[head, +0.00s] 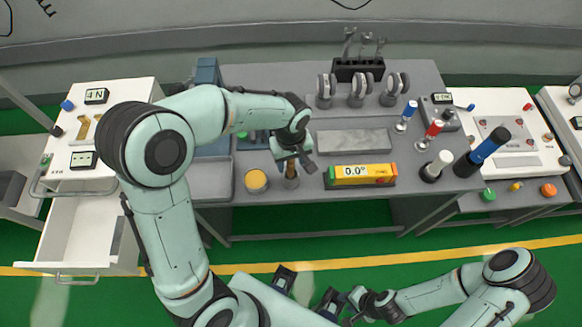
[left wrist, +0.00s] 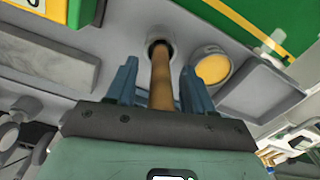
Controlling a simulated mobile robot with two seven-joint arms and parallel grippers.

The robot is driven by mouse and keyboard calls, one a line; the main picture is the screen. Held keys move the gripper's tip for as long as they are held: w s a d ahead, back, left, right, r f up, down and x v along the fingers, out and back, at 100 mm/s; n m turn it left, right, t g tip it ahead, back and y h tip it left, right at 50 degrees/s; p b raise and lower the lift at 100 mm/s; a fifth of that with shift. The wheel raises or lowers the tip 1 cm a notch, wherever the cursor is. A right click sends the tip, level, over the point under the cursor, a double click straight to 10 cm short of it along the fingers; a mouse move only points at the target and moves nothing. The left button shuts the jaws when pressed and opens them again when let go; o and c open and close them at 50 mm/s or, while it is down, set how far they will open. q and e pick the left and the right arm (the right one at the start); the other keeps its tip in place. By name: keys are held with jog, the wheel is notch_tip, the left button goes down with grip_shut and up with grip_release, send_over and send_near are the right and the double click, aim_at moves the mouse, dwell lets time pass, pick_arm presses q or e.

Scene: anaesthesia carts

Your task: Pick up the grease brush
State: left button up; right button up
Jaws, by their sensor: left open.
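The grease brush shows as a brown wooden handle (left wrist: 162,80) standing in a round grey holder (left wrist: 160,46) in the left wrist view. In the head view the handle (head: 290,176) rises from the holder (head: 290,184) at the front of the grey bench. My left gripper (left wrist: 160,82) is open, with one finger on each side of the handle; gaps show between fingers and handle. The brush's lower end is hidden in the holder. In the head view my left gripper (head: 294,163) is above the holder. My right gripper (head: 338,303) is low at the bottom, away from the bench; its jaws are unclear.
A yellow-topped tin (head: 256,180) stands left of the holder. A yellow, green and orange display box (head: 361,175) lies to its right. Behind it is a grey slab (head: 353,141). A grey tray (head: 208,180) is at the left. Several upright handled tools stand right.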

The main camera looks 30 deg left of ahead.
pick_arm(q)
jog(key=shift+f, duration=0.35)
grip_shut()
jog(key=shift+r, duration=0.15)
